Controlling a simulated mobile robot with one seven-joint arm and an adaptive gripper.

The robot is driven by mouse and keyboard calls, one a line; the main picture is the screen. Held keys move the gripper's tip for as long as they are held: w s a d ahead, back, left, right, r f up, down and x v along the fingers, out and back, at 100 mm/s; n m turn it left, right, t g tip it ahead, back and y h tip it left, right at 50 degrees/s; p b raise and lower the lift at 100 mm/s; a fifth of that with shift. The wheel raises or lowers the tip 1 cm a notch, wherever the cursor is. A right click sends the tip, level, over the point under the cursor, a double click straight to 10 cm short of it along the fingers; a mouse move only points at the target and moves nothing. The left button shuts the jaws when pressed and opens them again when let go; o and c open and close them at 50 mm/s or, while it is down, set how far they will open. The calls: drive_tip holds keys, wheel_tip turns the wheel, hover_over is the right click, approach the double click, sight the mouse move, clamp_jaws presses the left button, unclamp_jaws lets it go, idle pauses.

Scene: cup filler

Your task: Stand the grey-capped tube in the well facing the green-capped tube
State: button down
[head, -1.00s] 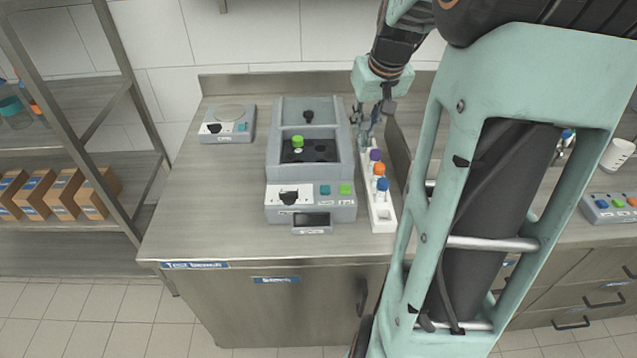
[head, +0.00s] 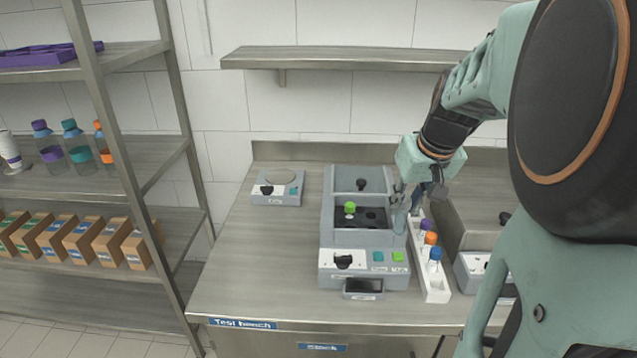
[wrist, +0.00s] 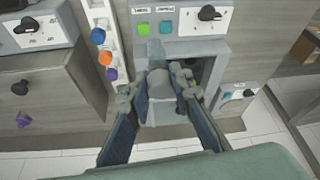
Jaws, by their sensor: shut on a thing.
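My gripper (head: 404,202) is shut on the grey-capped tube, between the back end of the tube rack and the right side of the centrifuge. In the wrist view a grey piece (wrist: 156,52), apparently the tube's cap, shows between my fingers; the rest of the tube is hidden. The green-capped tube (head: 350,207) stands in the dark rotor (head: 371,217) of the grey centrifuge (head: 335,236). Its lid (head: 345,180) is open at the back. The rotor shows empty dark wells; the one opposite the green cap is hard to single out.
A white rack (head: 437,289) holds tubes with purple (head: 426,223), orange (head: 431,238) and blue (head: 435,253) caps, close to the centrifuge's right side. A small grey device (head: 277,188) stands at the back left. The bench (head: 245,275) left of the centrifuge is clear.

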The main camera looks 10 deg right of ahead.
drive_tip(key=w+f+p, duration=0.1)
drive_tip(key=w+f, duration=1.1)
drive_tip(key=w, duration=0.1)
drive_tip(key=shift+f, duration=0.3)
drive_tip(key=shift+d, duration=0.1)
drive_tip(key=shift+f, duration=0.65)
drive_tip(key=c, duration=1.7)
unclamp_jaws()
drive_tip(key=shift+c, duration=0.2)
drive_tip(key=v, duration=1.3)
drive_tip(key=shift+w+r, duration=0.2)
